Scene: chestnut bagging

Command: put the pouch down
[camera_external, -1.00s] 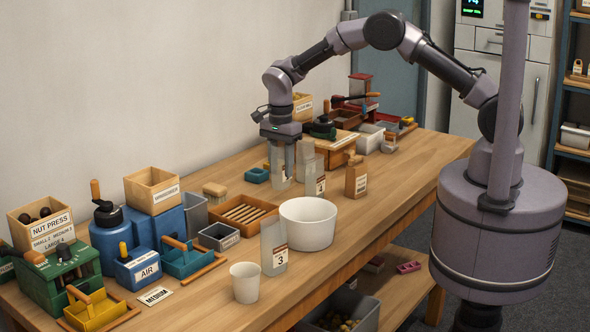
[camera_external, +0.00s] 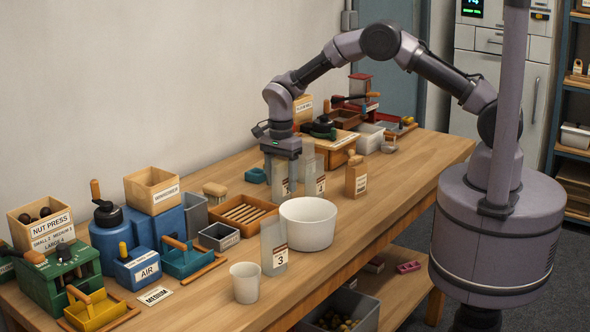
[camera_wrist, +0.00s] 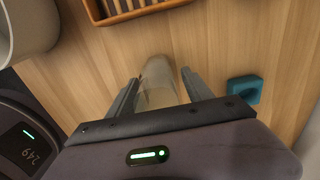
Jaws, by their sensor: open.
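A grey translucent pouch (camera_external: 280,190) stands upright on the wooden table, directly under my gripper (camera_external: 281,174). In the wrist view the pouch (camera_wrist: 158,90) lies between the two fingers of my gripper (camera_wrist: 160,77). The fingers are open, with a gap visible on each side of the pouch. The upper part of the pouch is partly hidden by the fingers in the external view. Two similar labelled pouches stand close to its right, one (camera_external: 320,180) in front of the other. Another pouch marked 3 (camera_external: 273,248) stands nearer the front.
A white bowl (camera_external: 307,226) stands just in front of my gripper. A slatted wooden tray (camera_external: 262,222) is to the left, and a teal block (camera_external: 255,175) is close behind it. Bare table lies right of the bowl.

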